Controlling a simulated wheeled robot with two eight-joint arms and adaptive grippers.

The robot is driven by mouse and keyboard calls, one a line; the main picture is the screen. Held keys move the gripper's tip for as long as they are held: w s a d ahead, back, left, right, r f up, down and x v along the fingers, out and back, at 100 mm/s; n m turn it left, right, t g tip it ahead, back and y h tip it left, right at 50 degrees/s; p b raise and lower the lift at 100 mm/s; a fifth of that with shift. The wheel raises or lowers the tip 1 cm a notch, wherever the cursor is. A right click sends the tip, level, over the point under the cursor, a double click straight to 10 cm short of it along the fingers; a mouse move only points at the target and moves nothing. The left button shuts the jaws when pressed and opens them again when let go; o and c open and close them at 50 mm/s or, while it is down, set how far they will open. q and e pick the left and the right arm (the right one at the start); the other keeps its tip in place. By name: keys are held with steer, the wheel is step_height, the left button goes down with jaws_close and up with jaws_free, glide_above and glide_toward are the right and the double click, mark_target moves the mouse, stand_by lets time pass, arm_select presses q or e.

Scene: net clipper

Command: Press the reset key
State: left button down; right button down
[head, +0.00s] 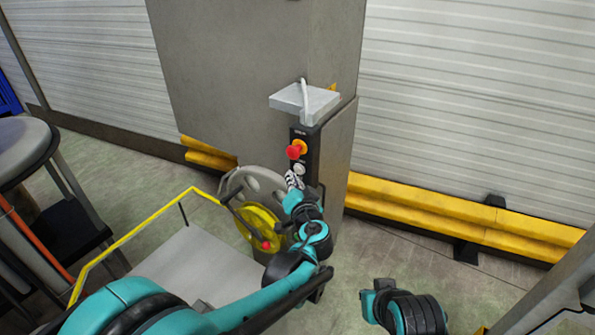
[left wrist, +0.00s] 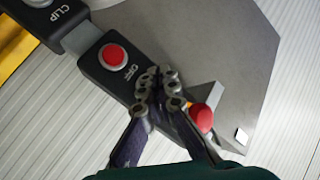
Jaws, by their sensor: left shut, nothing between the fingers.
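A narrow dark control panel (head: 304,140) stands on the grey cabinet in the head view. It carries a red mushroom button (head: 295,151) on a yellow base and a pale round button (head: 299,168) below it. My left gripper (head: 293,180) is shut, just below the pale button. In the left wrist view its fingertips (left wrist: 157,84) lie over the black panel, between a red button marked OFF (left wrist: 113,57) and the red mushroom button (left wrist: 202,117). They hide part of the panel; contact cannot be told. No reset label is readable.
A light shelf (head: 304,103) juts out above the panel. A reel with a yellow hub (head: 259,226) stands at the cabinet's foot. A yellow guard rail (head: 465,223) runs along the right wall. A round stool (head: 22,150) stands at left.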

arm_select(q)
steer(key=shift+w+d, duration=0.25)
steer(key=shift+w, duration=0.1)
steer(key=shift+w+d, duration=0.25)
steer(key=shift+w, duration=0.05)
stand_by(0.8)
steer(key=shift+s+a, duration=0.5)
steer(key=shift+s, duration=0.2)
steer(key=s+a, duration=0.1)
steer(key=s, duration=0.1)
steer(key=s+a, duration=0.2)
stand_by(0.6)
stand_by(0.5)
